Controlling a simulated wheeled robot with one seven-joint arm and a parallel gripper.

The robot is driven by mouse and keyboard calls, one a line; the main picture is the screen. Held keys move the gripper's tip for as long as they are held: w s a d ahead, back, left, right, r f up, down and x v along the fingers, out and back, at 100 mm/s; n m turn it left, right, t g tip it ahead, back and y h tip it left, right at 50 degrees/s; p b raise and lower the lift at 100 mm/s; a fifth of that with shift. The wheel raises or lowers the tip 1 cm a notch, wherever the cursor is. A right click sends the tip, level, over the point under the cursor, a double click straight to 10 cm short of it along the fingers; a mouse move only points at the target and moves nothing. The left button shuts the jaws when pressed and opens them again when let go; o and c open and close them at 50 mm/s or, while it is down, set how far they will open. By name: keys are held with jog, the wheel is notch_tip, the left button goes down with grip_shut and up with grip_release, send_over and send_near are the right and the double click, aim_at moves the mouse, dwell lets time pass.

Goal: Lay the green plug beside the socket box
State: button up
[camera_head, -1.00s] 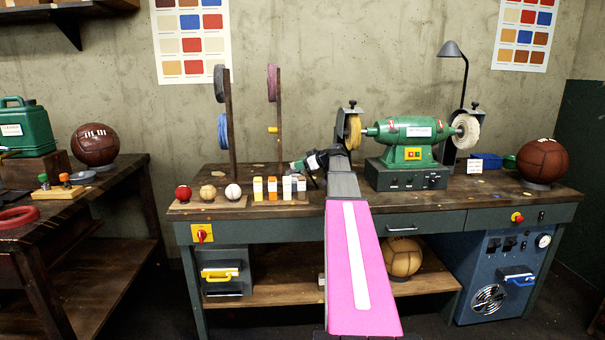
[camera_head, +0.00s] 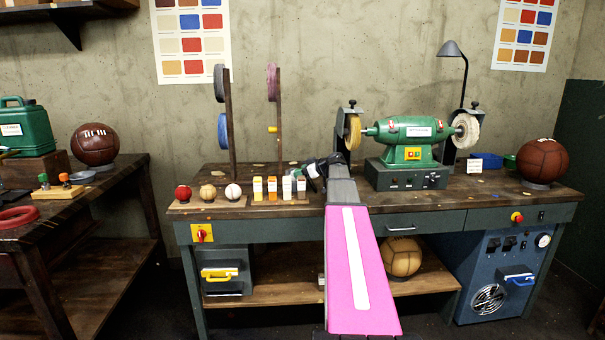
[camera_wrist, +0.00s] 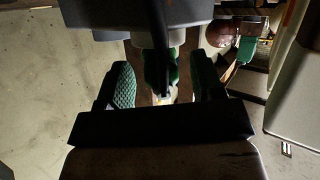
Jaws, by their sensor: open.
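My gripper (camera_head: 312,172) is over the workbench, left of the grinder and close to the small bottles. In the wrist view its two green-padded fingers (camera_wrist: 164,88) stand apart. Something small and green (camera_wrist: 174,68) shows between them, partly hidden by a dark bar; I cannot tell whether it is the plug. Another small green object (camera_head: 510,161) lies at the right of the bench, beside the brown ball, and may be the green plug. A low blue box (camera_head: 489,160) behind a white card is possibly the socket box; I cannot tell for sure.
A green grinder (camera_head: 410,140) stands at the bench middle. Left are upright posts with discs (camera_head: 223,130), several small bottles (camera_head: 272,188) and small balls (camera_head: 207,192). A brown ball (camera_head: 542,161) sits at right. Bench space lies clear in front of the white card (camera_head: 474,166).

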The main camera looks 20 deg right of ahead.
jog(key=shift+f, duration=0.2)
jog(key=v, duration=1)
jog(key=shift+s, duration=0.25)
jog(key=shift+o, duration=0.5)
jog(key=shift+s+d, duration=0.1)
jog(key=shift+s, duration=0.1)
jog(key=x, duration=1)
jog(key=shift+w+r, duration=0.2)
jog(key=shift+w, duration=0.3)
jog(key=c, duration=1.1)
